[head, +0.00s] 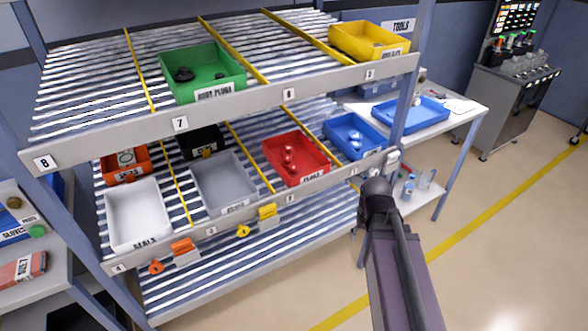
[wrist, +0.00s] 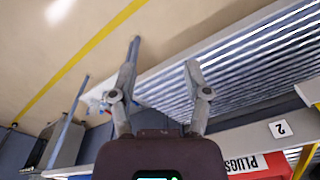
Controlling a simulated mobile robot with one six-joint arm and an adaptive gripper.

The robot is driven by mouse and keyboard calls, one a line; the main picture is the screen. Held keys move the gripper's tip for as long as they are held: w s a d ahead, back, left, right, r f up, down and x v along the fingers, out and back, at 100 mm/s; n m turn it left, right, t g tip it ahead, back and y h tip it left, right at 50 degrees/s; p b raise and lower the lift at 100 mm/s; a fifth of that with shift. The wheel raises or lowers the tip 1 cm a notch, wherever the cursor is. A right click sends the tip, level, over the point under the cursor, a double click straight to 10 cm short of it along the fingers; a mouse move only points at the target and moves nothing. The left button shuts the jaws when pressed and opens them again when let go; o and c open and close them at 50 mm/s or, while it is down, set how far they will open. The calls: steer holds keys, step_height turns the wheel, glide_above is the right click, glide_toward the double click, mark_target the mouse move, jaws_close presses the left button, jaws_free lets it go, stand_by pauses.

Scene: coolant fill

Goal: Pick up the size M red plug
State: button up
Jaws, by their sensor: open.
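The red bin (head: 283,178) labelled PLUGS stands on the middle shelf in the head view. Several small red plugs (head: 289,159) with pale highlights sit in it; their sizes cannot be read. In the wrist view only a corner of the red bin (wrist: 272,170) and its PLUGS label show at the bottom right, and no plug is visible. My gripper (wrist: 162,54) is open and empty, with its fingers apart over the shelf edge and floor. It is away from the bin. In the head view my arm rises right of the bin, and the fingers cannot be made out.
A blue bin (head: 345,140) stands right of the red bin, a grey bin (head: 224,186) left of it. The upper shelf (head: 330,77) hangs above them, with a green bin (head: 200,88) and a yellow bin (head: 370,52). A blue post (head: 408,85) stands at the right. Open floor lies right.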

steer(key=w+a+r+n+t+y+p, duration=0.1)
steer(key=w+a+r+n+t+p, duration=0.3)
steer(key=w+a+r+p, duration=1)
steer(key=w+a+r, duration=0.3)
steer(key=w+a, duration=0.1)
steer(key=a, duration=0.1)
steer(key=shift+a+y, duration=0.35)
steer(key=shift+y, duration=0.05)
steer(key=shift+f, duration=0.2)
steer(key=b, duration=0.7)
glide_above(294, 167)
steer(key=s, duration=0.3)
steer(key=f, duration=0.7)
steer(key=shift+w+d, duration=0.15)
steer(key=shift+d, duration=0.2)
steer(key=shift+w+f, duration=0.15)
steer(key=shift+f, duration=0.15)
steer(key=shift+w+b+x, duration=0.2)
steer(key=shift+b+x, duration=2.3)
steer(key=shift+x, duration=0.1)
steer(key=shift+r, duration=0.15)
